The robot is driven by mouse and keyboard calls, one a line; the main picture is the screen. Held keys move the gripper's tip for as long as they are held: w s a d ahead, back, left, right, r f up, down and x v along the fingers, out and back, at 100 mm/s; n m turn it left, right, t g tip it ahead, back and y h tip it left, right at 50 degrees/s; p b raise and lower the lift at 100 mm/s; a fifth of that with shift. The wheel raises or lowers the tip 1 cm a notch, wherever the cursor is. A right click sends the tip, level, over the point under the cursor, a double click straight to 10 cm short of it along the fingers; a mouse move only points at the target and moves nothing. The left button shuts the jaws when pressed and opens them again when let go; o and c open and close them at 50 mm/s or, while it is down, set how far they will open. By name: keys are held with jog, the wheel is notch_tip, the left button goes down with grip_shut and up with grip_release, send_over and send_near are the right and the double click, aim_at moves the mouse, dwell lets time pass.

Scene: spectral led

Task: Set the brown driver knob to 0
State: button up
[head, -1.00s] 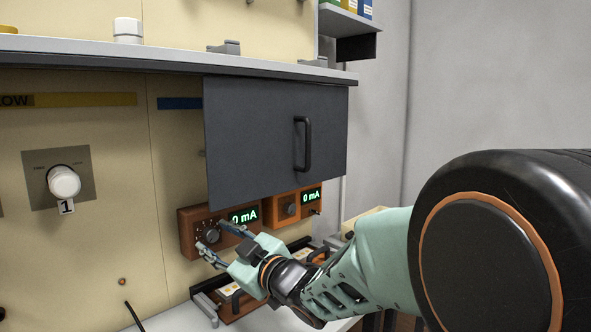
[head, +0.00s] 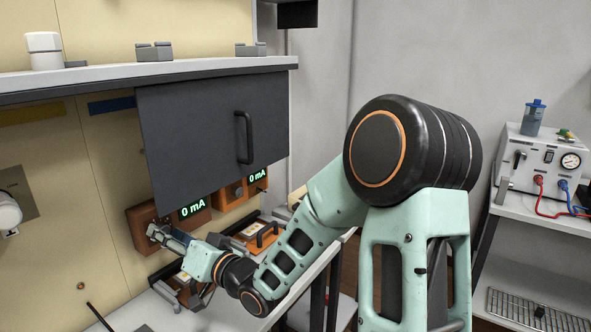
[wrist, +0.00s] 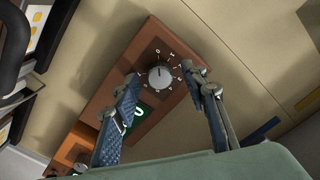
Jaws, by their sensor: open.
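The left brown driver box (head: 135,215) is mounted on the beige panel under the dark cabinet. Its green display (head: 192,207) reads 0 mA. In the wrist view, the box (wrist: 112,98) carries a round grey knob (wrist: 160,77) with a white numbered dial around it; the pointer's exact setting is too small to tell. My gripper (head: 160,236) is at the box front and covers the knob in the head view. In the wrist view, the fingers of my gripper (wrist: 164,79) are open on either side of the knob, with visible gaps.
The dark cabinet door (head: 205,130) overhangs both boxes. Orange-brown trays (head: 255,238) lie below. A bench with an instrument (head: 545,165) stands at the far right.

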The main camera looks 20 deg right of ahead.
jog(key=s+d+m+p, duration=0.3)
jog(key=m+p, duration=0.2)
jog(key=m, duration=0.5)
jog(key=s+d+r+m+p, duration=0.1)
jog(key=s+d+m+p, duration=0.2)
jog(key=m+p, duration=0.3)
jog(key=m, duration=0.4)
jog(key=shift+s+r+m+p, duration=0.3)
jog(key=shift+s+d+p, duration=0.1)
jog(key=shift+p, duration=0.45)
jog(key=shift+s+f+p, duration=0.1)
jog(key=shift+s+p, duration=0.1)
jog(key=shift+p, duration=0.75)
